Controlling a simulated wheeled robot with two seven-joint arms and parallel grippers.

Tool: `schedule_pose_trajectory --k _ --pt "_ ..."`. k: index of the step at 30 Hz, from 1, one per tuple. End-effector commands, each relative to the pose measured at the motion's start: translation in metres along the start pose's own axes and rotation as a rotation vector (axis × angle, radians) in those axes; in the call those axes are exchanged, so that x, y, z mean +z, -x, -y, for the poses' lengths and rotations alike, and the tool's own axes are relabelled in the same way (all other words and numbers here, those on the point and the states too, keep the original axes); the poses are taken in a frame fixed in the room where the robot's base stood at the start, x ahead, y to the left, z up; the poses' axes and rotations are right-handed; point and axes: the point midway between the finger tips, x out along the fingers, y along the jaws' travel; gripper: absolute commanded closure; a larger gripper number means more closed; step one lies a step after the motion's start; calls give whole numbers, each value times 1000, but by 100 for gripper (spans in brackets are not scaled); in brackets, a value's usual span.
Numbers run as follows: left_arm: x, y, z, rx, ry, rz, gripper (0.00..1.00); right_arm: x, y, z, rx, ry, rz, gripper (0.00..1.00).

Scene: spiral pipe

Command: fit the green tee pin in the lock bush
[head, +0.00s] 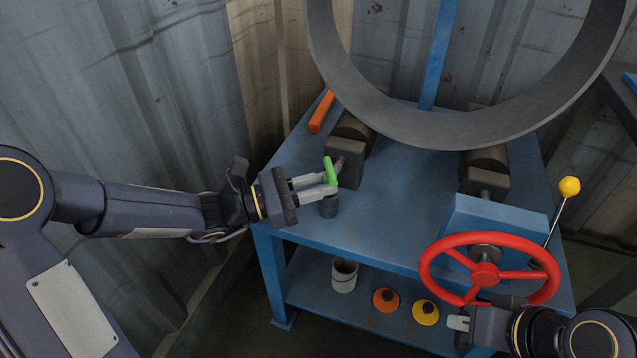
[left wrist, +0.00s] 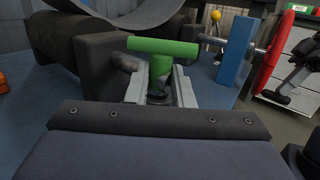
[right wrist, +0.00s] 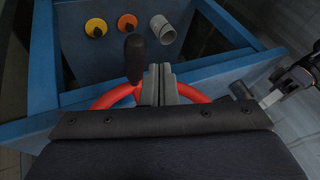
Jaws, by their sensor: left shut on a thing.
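The green tee pin (head: 329,171) stands upright with its crossbar on top. My left gripper (head: 326,187) is shut on its stem, seen also in the left wrist view (left wrist: 160,72). The lock bush, a dark short cylinder (head: 328,208) on the blue table, is directly below the fingers and partly covered by them. The pin's lower end is hidden, so I cannot tell how far it enters the bush. My right gripper (head: 457,323) has its fingers together at the red handwheel's lower rim; it seems to hold nothing.
The red handwheel (head: 487,277) is at the table's right front. A large grey ring (head: 420,135) rests on dark rollers behind. An orange bar (head: 321,111) lies at the back left. A grey cup (head: 344,275), an orange disc (head: 386,299) and a yellow disc (head: 425,312) are on the lower shelf.

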Motion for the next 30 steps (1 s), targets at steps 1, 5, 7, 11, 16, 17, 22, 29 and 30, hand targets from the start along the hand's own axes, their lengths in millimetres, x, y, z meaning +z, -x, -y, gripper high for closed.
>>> schedule_pose_trajectory --k 1,5,7,11,16,17,22,29,30 --pt "-2 0 0 0 0 1 100 1 -2 -1 0 0 0 100" --pt "-5 0 0 0 0 1 100 2 -4 -2 0 0 0 100" --pt "-7 1 0 0 0 1 100 2 -5 -2 0 0 0 100" --pt "-7 0 0 0 0 1 69 2 -4 -2 0 0 0 100" --pt "-7 0 0 0 0 1 54 2 -4 -2 0 0 0 100" --pt "-7 0 0 0 0 0 54 2 -4 -2 0 0 0 100" --pt "-7 1 0 0 1 -1 54 2 -4 -2 0 0 0 100" --pt "-5 26 -1 4 2 -1 54 -2 4 2 0 0 0 100" --pt "-5 33 -1 6 3 -2 54 -3 6 3 0 0 0 100"
